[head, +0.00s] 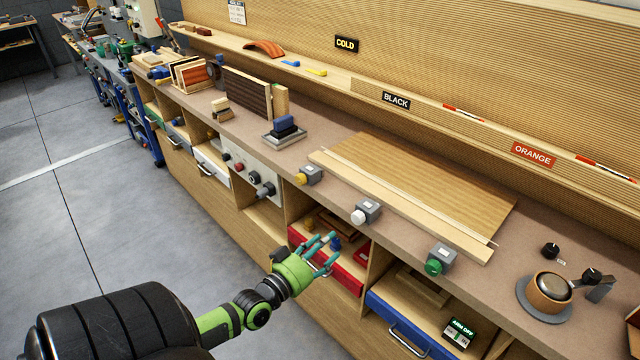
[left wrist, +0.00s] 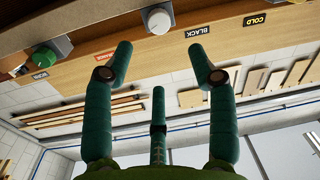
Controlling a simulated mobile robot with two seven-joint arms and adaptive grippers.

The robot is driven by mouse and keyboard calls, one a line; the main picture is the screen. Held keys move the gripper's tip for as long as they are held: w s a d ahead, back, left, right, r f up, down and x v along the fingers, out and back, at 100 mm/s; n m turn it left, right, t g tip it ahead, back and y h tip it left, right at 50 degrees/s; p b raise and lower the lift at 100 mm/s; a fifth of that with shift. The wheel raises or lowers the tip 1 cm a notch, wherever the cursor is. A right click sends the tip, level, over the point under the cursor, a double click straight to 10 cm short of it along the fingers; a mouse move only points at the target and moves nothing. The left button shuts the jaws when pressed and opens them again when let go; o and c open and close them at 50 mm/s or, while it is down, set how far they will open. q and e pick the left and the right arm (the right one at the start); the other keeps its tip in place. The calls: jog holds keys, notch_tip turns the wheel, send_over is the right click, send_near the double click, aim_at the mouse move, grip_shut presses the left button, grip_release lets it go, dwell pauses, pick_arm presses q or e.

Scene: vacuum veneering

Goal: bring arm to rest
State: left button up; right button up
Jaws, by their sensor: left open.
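My left gripper (head: 322,254) is green with teal fingers. In the head view it reaches in from the lower left, in front of the bench's open drawers. It appears near the red drawer (head: 330,262); I cannot tell whether it touches it. In the left wrist view its fingers (left wrist: 160,62) are spread wide with nothing between them, and the view looks up past the bench edge. My right gripper does not show in either view.
A blue drawer (head: 400,325) stands open at lower right. The grey floor (head: 150,225) at left is clear.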

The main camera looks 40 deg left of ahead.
pick_arm(q)
jog(key=shift+s, duration=0.65)
jog(key=s+d+f+m+g, duration=0.1)
jog(key=s+d+f+g, duration=0.2)
jog(key=f, duration=0.7)
jog(key=s+f+g, duration=0.3)
jog(key=s+f, duration=0.3)
jog(key=f, duration=0.3)
jog(key=s+d+f+m+g, duration=0.1)
jog(key=s+d+f+g, duration=0.2)
jog(key=f, duration=0.7)
jog(key=s+d+f+m+g, duration=0.1)
jog(key=s+d+f+g, duration=0.1)
jog(key=s, duration=0.6)
jog(key=s+d+f+m+g, duration=0.1)
jog(key=s+d+f+g, duration=0.2)
jog(key=s+f, duration=0.4)
jog(key=s+d+f+m+g, duration=0.1)
jog(key=s+d+f+g, duration=0.2)
jog(key=s, duration=0.6)
notch_tip(320, 180, down, 2)
jog(key=shift+d+f+m+h, duration=0.1)
jog(key=shift+d+m+h, duration=0.25)
jog(key=shift+d, duration=0.45)
